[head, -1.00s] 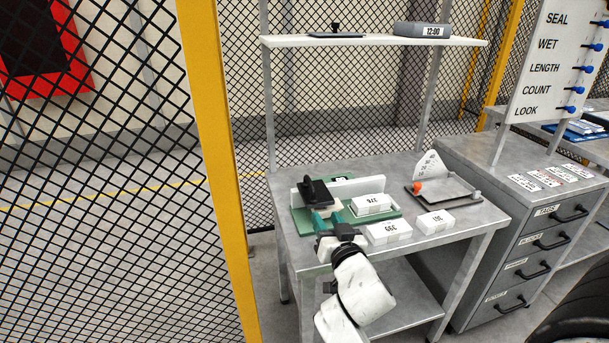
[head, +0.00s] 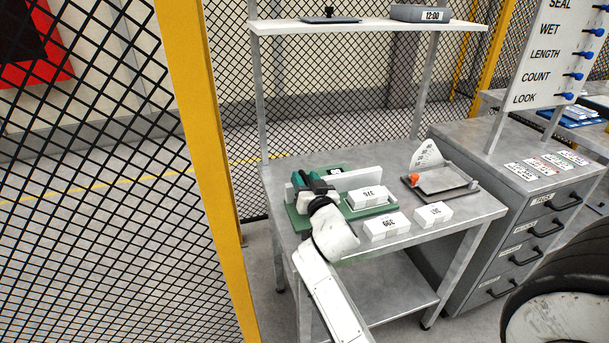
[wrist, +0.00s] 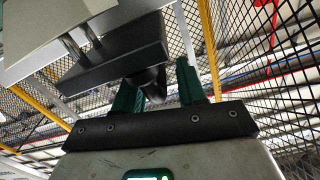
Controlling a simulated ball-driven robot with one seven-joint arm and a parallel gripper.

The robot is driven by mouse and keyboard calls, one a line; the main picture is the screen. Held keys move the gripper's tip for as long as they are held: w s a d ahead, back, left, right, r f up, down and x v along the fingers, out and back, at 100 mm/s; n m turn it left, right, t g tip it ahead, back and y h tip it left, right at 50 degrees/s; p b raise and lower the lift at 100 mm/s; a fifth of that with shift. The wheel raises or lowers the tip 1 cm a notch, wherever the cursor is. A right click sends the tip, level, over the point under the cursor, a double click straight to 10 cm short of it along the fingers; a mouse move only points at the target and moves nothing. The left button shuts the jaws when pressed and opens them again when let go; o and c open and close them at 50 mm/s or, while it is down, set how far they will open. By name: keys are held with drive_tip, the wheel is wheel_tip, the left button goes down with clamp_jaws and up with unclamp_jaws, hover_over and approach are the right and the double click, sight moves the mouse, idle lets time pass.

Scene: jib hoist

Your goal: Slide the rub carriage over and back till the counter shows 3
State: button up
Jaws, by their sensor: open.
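The rub carriage is a black block (wrist: 112,58) with a rounded black knob (wrist: 153,82) on its near side in the wrist view. In the head view my gripper (head: 312,180) hides most of it, at the left of the green base (head: 300,222). My gripper, with green fingers, also shows in the wrist view (wrist: 160,90). It is open, with one finger on each side of the knob; I cannot tell whether they touch it. The small counter (head: 335,171) sits behind the white rail (head: 352,180); its digit is too small to read.
A white block marked 376 (head: 368,197) lies on the green base, right of my gripper. Blocks 399 (head: 386,226) and 361 (head: 433,213) lie near the bench's front edge. A tray with a dial plate (head: 427,153) stands right. A shelf (head: 370,37) hangs above.

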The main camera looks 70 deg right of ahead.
drive_tip(key=shift+w+d, duration=0.4)
drive_tip(key=shift+d, duration=0.1)
drive_tip(key=shift+c, duration=0.4)
clamp_jaws()
